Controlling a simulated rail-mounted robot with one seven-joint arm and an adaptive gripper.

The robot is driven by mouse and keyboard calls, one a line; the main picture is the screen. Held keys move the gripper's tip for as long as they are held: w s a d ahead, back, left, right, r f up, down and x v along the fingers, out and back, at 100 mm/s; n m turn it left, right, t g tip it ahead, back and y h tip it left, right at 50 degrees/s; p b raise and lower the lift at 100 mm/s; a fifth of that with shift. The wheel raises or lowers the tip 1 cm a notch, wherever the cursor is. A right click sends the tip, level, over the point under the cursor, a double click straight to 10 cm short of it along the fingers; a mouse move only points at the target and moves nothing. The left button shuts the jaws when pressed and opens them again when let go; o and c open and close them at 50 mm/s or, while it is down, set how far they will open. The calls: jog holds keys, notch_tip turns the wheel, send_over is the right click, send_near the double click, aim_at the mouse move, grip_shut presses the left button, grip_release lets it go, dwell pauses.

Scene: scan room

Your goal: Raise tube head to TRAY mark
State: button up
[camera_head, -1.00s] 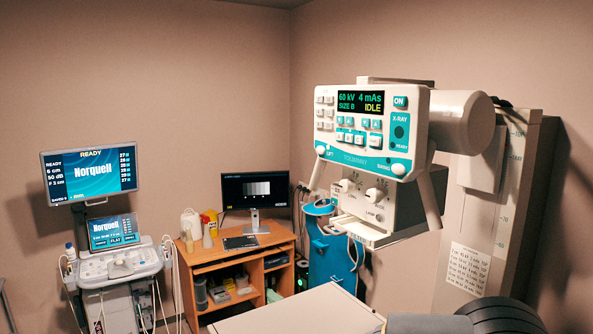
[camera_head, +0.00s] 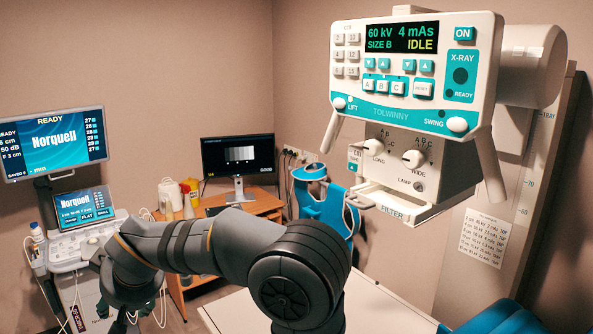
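The white tube head (camera_head: 520,40) hangs at upper right, with its control panel (camera_head: 410,75) facing me. The panel reads 60 kV, 4 mAs, SIZE B, IDLE. A white LIFT knob (camera_head: 339,103) sits at its lower left and a SWING knob (camera_head: 457,125) at its lower right. Two white handles (camera_head: 333,130) slant down from the panel's sides. Behind the head, the column's scale (camera_head: 530,165) shows 60 and 70, with a TRAY mark (camera_head: 546,114) above them. The head's height pointer cannot be made out. My arm reaches left, low in the picture; my gripper is out of sight.
Below the panel is a collimator box (camera_head: 400,163) with two knobs and a FILTER slot. A pale table top (camera_head: 380,308) lies beneath. A blue cart (camera_head: 322,208), a wooden desk with a monitor (camera_head: 238,156) and an ultrasound machine (camera_head: 85,240) stand behind and left.

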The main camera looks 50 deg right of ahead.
aim_at(331, 136)
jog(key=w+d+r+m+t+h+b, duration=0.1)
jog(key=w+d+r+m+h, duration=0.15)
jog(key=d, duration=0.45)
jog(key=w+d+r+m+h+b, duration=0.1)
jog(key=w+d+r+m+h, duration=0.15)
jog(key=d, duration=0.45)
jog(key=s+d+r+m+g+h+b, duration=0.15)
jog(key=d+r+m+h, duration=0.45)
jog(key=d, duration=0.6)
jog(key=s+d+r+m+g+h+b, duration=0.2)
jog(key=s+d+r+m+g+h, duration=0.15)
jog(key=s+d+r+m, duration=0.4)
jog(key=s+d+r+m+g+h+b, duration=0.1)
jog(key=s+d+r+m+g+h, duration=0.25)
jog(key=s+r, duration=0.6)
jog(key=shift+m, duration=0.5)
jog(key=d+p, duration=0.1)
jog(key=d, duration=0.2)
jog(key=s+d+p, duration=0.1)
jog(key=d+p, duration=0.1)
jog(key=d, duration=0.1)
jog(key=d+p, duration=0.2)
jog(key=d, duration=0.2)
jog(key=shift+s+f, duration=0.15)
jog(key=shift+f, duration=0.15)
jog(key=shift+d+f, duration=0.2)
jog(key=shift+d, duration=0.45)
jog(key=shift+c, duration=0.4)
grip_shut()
